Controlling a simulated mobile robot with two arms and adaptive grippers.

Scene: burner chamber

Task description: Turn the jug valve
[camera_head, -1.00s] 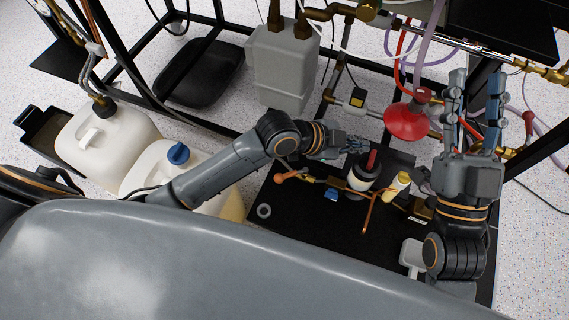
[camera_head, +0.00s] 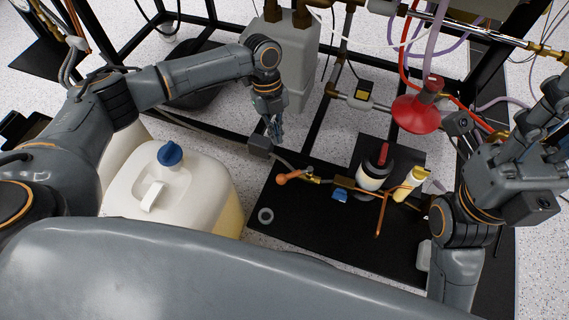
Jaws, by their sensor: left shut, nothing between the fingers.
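A white jug (camera_head: 125,203) with a blue cap (camera_head: 171,154) stands on the floor at left, some yellow liquid showing through its right side. I cannot tell which part is the jug valve. A small fitting with a blue part (camera_head: 340,195) sits on the copper pipework over the black base plate. My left gripper (camera_head: 275,135) is shut and empty, pointing down right of the jug and above the plate's left edge, apart from the jug cap and the pipework. My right gripper (camera_head: 548,108) is at the right edge; its finger opening is unclear.
A red funnel-shaped part (camera_head: 418,113), a white bottle with a red and black top (camera_head: 373,172) and a yellowish bottle (camera_head: 410,184) stand near the pipework. A grey container (camera_head: 295,60) is behind my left forearm. Black frame bars cross the back. The plate's front (camera_head: 310,225) is mostly clear.

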